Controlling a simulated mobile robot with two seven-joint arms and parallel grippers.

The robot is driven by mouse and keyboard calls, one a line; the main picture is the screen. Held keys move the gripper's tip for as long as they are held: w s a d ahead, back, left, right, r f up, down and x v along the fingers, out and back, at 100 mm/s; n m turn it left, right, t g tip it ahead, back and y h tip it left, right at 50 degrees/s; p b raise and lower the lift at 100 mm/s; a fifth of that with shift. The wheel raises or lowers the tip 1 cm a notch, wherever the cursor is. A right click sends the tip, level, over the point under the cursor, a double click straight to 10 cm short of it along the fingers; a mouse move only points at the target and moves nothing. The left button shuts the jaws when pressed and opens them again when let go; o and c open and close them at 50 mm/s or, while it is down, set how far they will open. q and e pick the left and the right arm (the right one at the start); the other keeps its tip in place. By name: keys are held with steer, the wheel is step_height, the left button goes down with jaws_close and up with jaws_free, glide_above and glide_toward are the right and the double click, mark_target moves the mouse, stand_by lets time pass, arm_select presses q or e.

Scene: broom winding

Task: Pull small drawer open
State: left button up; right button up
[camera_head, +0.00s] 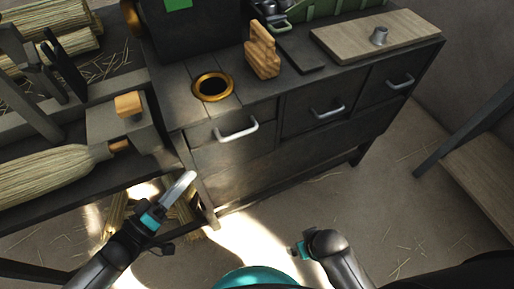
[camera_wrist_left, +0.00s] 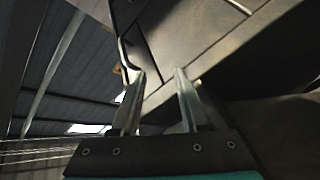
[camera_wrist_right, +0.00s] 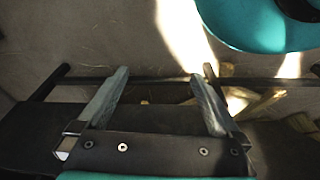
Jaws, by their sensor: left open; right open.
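The dark cabinet (camera_head: 265,165) has a row of drawers under its top, each with a pale bar handle. The middle handle (camera_head: 328,111) and the right handle (camera_head: 400,82) are farther right. All drawers look closed. My left gripper (camera_head: 181,187) is open and empty, below and left of the left handle, apart from it. Its fingers (camera_wrist_left: 160,73) show in the left wrist view. My right gripper (camera_head: 297,250) is low over the floor; in the right wrist view its fingers (camera_wrist_right: 166,72) are open and empty.
A broom (camera_head: 50,172) lies on the rack at left. A wooden bench (camera_head: 485,170) is at right. Floor before the cabinet is mostly clear.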

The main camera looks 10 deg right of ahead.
mark_target(244, 133)
arm_select(q)
steer(key=w+d+r+h+b, duration=0.1)
steer(key=w+d+r, duration=0.1)
steer(key=d, duration=0.2)
steer(key=w+d+r+g+h+b, duration=0.1)
steer(key=w+d+r+b, duration=0.1)
steer(key=d, duration=0.3)
steer(key=w+d+r+h+b, duration=0.1)
steer(key=w+d+r, duration=0.1)
steer(key=d, duration=0.3)
steer(key=shift+w+m+h+b, duration=0.25)
steer(key=shift+m+h+b, duration=0.05)
steer(key=shift+x, duration=0.75)
arm_select(e)
steer(key=w+r+t, duration=0.1)
steer(key=w+r, duration=0.3)
steer(key=r, duration=0.3)
steer(key=shift+d+r, duration=0.25)
arm_select(q)
steer(key=shift+r, duration=0.1)
steer(key=shift+s, duration=0.1)
jaws_close()
